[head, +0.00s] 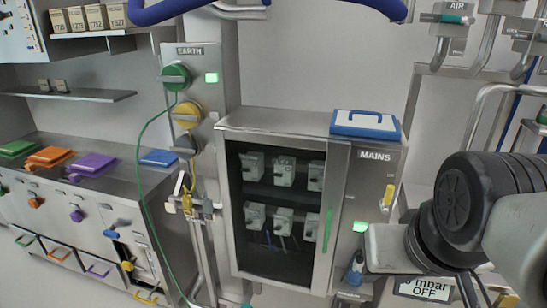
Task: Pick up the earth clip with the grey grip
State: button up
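Under the EARTH sign, a grey column (205,80) carries a green reel (175,77), a yellow reel (187,114) and a dark grey reel (185,146). Small clips hang close together below the reels. One has a yellow grip (187,203), and a greyish one (208,208) is just right of it; they are too small to make out clearly. A green cable runs from the green reel down toward the floor. Only a black joint and grey link of my arm show at the right edge, far from the clips. My gripper is not in view.
A steel MAINS cabinet (340,215) with a glass door stands right of the clips, a blue-and-white case (365,124) on top. At left, a steel counter (105,205) holds coloured lids. Blue and steel pipes cross the top.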

aim_at(207, 204)
jog(key=u, duration=1)
jog(key=z, duration=0.4)
jog(key=i+j+z, duration=0.2)
jog(key=z, duration=0.15)
jog(key=i+j+z, duration=0.1)
jog(key=j+z, duration=0.2)
jog(key=i+j+z, duration=0.15)
jog(key=j+z, duration=0.2)
jog(key=i+j+z, duration=0.15)
jog(key=j, duration=0.4)
jog(key=j+z, duration=0.15)
jog(key=j, duration=0.45)
jog(key=i+j, duration=0.1)
jog(key=j, duration=0.45)
jog(key=i+j, duration=0.1)
jog(key=j, duration=0.45)
jog(key=i+j, duration=0.1)
jog(key=j, duration=0.45)
